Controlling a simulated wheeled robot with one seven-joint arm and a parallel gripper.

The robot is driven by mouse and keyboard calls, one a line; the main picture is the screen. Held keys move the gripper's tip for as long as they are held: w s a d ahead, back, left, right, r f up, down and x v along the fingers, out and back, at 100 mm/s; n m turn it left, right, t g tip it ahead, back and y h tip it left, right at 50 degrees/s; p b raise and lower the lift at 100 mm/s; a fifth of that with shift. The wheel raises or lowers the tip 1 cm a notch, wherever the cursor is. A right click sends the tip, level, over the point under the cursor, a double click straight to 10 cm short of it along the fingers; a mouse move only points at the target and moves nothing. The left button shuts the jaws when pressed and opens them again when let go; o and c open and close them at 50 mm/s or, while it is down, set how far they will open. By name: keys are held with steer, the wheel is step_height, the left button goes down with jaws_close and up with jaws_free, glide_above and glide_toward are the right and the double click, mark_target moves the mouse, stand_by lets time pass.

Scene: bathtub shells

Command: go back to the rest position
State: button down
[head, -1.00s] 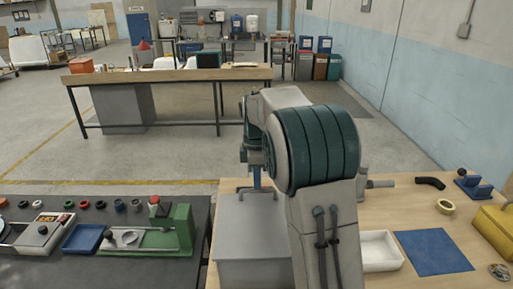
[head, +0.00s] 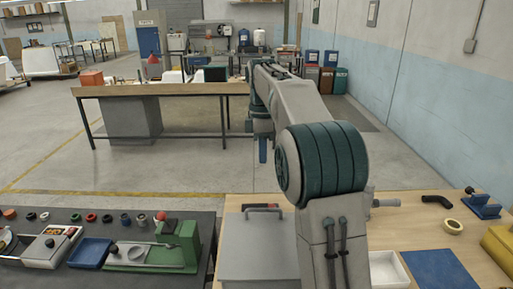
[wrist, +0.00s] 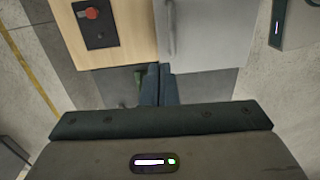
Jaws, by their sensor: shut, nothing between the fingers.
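My gripper (head: 263,150) hangs from the raised arm in the head view, its fingers pointing down, in the air beyond the far edge of the wooden worktop. In the wrist view its two dark fingers (wrist: 159,84) lie together with nothing between them. A grey metal box (head: 257,255) with a bar handle (head: 264,208) on top stands on the worktop, nearer than the gripper and apart from it. My arm hides part of the box's right side.
The wooden worktop (head: 400,222) holds a white tray (head: 388,268), a blue mat (head: 440,270), a tape roll (head: 453,227) and a yellow case (head: 500,243). A dark bench (head: 55,268) with a green device (head: 180,248) is left. Open floor lies beyond, before a long table (head: 170,89).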

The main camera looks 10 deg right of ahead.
steer(key=s+f+m+t+b, duration=0.2)
steer(key=s+m, duration=0.6)
steer(key=s, duration=0.7)
steer(key=s+f+m+t, duration=0.1)
steer(key=s+f+m, duration=0.3)
steer(key=s, duration=0.3)
steer(key=s+f+m+t, duration=0.1)
steer(key=s+f+m, duration=0.2)
steer(key=s+f, duration=0.3)
steer(key=shift+s+a+f+m+t+b, duration=0.25)
steer(key=shift+s+m+b, duration=0.2)
steer(key=shift+s, duration=0.65)
